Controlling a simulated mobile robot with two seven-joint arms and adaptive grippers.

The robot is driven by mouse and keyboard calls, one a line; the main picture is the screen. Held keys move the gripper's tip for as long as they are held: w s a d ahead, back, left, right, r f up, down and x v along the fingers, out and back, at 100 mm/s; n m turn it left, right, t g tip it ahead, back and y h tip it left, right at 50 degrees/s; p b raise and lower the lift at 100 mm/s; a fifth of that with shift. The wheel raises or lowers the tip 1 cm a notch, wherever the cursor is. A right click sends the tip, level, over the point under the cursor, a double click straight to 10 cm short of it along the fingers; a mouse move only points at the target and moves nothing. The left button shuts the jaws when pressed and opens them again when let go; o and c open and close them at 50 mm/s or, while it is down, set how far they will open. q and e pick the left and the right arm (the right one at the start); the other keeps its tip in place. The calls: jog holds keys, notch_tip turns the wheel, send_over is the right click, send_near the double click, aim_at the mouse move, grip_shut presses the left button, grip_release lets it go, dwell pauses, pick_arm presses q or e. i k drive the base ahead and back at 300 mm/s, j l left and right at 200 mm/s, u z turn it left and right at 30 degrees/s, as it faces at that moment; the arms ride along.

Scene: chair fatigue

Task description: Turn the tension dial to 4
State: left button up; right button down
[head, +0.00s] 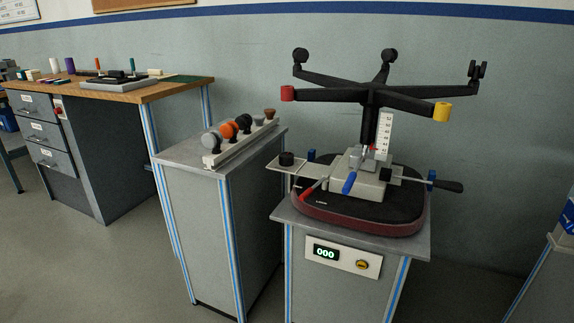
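An upside-down office chair stands on a grey pedestal (415,244), its dark seat (400,212) down and its black star base (372,97) up. A grey mechanism (362,184) sits on the seat's underside. A yellow-and-black knob (362,265) is on the pedestal's front panel, beside a display (326,253) reading 000. I cannot tell which knob is the tension dial; no dial numbers are readable. Neither of my grippers is in view.
A blue lever (349,183), a red lever (313,189) and a black handle (448,186) stick out from the mechanism. A narrower cabinet (185,152) at left carries a rack of several casters or knobs. A wooden workbench (150,94) stands farther left. The floor in front is clear.

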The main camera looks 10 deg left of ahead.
aim_at(286, 159)
jog(key=j+z, duration=0.1)
jog(key=z, duration=0.3)
jog(key=i+j+z, duration=0.1)
jog(key=z, duration=0.25)
jog(key=j+z, duration=0.1)
jog(key=z, duration=0.3)
jog(key=j+z, duration=0.3)
jog(key=j, duration=0.2)
jog(key=j+z, duration=0.35)
jog(key=j, duration=0.2)
